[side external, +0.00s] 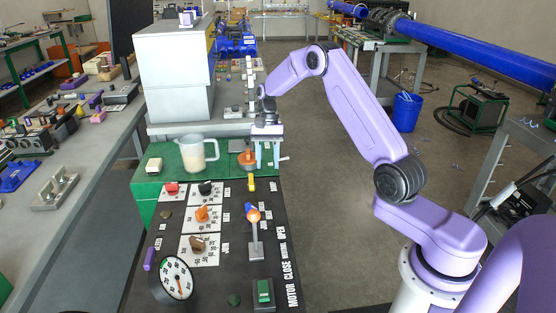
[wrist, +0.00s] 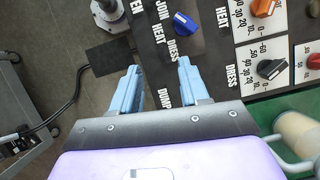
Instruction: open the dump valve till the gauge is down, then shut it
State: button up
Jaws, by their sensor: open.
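My gripper (side external: 266,168) is open and empty, fingers pointing down past the panel's far end. In the wrist view its two blue fingers (wrist: 158,82) stand apart over the panel, with the DUMP lettering (wrist: 163,97) between them. A small yellow handle (side external: 251,183), which looks like the dump valve, is just nearer the side camera than the fingers, with no contact visible. It is hidden in the wrist view. The round white gauge (side external: 177,278) stands at the panel's near left; its reading is too small to tell.
A lever with an orange ball (side external: 253,216) rises from the panel. A blue knob (wrist: 185,22) and dial knobs (wrist: 270,68) sit nearby. An orange-topped part (side external: 247,157) is close beside the gripper. A jug (side external: 198,153) stands on the green surface. Open floor lies right.

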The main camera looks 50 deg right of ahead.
jog(key=shift+s+a+r, duration=0.15)
jog(key=shift+s+r, duration=0.2)
jog(key=shift+s, duration=0.45)
jog(key=shift+s+a+r, duration=0.15)
jog(key=shift+s+r, duration=0.2)
jog(key=shift+s, duration=0.4)
jog(key=shift+s+a+r, duration=0.15)
jog(key=shift+s+r, duration=0.2)
jog(key=shift+s, duration=0.45)
jog(key=s+a+r+n+h, duration=0.1)
jog(key=s+a+r+n, duration=0.2)
jog(key=s+a+n, duration=0.3)
jog(key=s+a+r+n+h, duration=0.2)
jog(key=s+a+r+n, duration=0.25)
jog(key=a, duration=0.35)
jog(key=s+n+t, duration=0.3)
jog(key=s+n, duration=0.9)
jog(key=s, duration=0.9)
jog(key=shift+s+a+r, duration=0.15)
jog(key=shift+a+r, duration=0.1)
jog(key=shift+r, duration=0.1)
jog(key=shift+n, duration=0.25)
